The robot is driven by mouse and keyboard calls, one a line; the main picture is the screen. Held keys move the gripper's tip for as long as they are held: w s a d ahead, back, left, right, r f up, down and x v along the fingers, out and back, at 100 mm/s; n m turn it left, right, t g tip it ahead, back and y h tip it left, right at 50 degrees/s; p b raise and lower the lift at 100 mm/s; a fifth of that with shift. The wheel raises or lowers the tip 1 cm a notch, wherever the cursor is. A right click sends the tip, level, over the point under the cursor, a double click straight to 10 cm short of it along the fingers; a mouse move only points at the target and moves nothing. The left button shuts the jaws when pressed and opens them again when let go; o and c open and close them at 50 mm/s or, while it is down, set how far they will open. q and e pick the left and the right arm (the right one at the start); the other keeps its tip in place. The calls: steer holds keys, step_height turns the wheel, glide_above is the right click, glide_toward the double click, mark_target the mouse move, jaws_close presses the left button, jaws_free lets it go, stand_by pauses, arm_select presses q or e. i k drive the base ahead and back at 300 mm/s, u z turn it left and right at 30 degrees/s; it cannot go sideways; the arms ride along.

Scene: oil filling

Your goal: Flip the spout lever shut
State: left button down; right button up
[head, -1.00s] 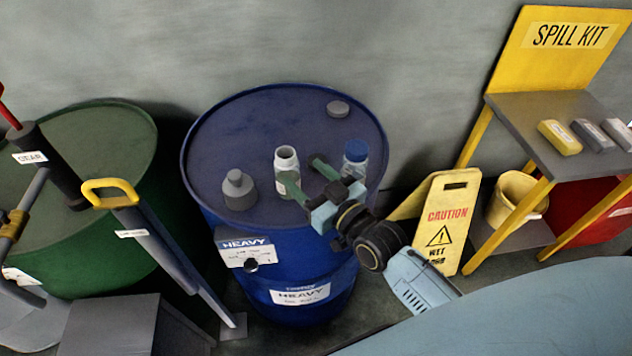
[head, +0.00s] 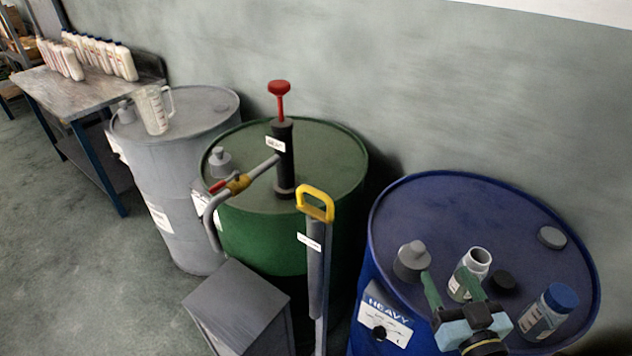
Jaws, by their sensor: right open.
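The green drum (head: 345,170) carries a black hand pump (head: 284,160) with a red knob on top. A grey spout pipe (head: 209,226) runs left from the pump and bends down past the drum's edge. On the pipe sits a yellow valve (head: 238,184) with a small red spout lever (head: 217,186) pointing left, roughly along the pipe. My right gripper (head: 449,281) is open over the blue drum, its green fingers beside an open white-necked bottle (head: 477,262); I cannot tell whether they touch it. It is far right of the lever. My left gripper is out of view.
A yellow-handled grey pump (head: 316,245) and a grey box (head: 238,305) stand before the green drum. A clear jug (head: 154,110) stands on the grey drum (head: 180,165).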

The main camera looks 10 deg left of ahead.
mark_target(223, 183)
steer(key=u, duration=0.95)
